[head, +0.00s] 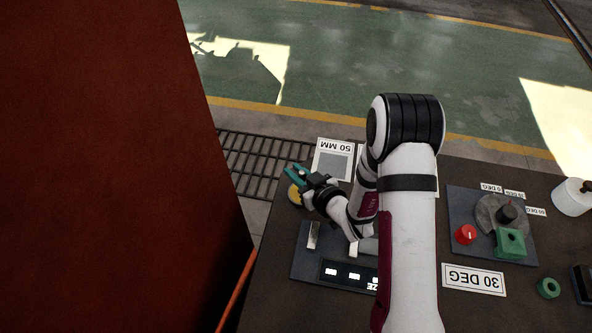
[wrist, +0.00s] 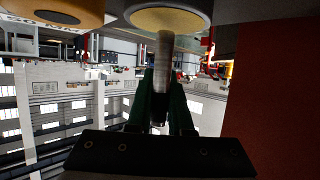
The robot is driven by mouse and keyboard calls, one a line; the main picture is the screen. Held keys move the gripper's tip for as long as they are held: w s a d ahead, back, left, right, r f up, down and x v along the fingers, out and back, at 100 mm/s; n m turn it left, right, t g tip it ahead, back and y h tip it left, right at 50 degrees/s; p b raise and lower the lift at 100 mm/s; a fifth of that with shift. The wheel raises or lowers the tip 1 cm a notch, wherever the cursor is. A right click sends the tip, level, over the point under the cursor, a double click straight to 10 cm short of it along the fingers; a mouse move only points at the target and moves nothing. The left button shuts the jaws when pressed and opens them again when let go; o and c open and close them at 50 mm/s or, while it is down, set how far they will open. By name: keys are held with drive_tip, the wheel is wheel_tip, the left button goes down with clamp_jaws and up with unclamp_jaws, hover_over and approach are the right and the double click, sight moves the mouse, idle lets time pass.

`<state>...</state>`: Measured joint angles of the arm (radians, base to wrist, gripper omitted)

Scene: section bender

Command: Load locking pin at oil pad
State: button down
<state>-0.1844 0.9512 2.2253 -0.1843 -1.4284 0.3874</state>
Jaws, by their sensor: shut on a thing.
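My gripper (head: 289,172) is at the left end of the bench in the head view, beside a small yellow round pad (head: 294,194) that is partly covered by it. In the wrist view my gripper's green fingers (wrist: 163,88) are shut on a grey metal pin (wrist: 164,58). The pin's far end meets or overlaps a yellowish disc (wrist: 172,18); I cannot tell whether they touch. A second yellow disc with a dark centre (wrist: 58,17) is at the upper left there. The pin cannot be made out in the head view.
A 50 MM card (head: 333,147) lies behind my gripper. A panel with white squares (head: 350,276) is in front. To the right are a 30 DEG label (head: 473,279), a dial plate (head: 462,207) with a green block (head: 510,243), and a green ring (head: 548,288). A red wall (head: 95,170) fills the left.

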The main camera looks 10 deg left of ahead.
drive_tip(key=shift+f, duration=0.45)
idle(0.9)
wheel_tip(320, 180, up, 7)
idle(0.6)
idle(0.5)
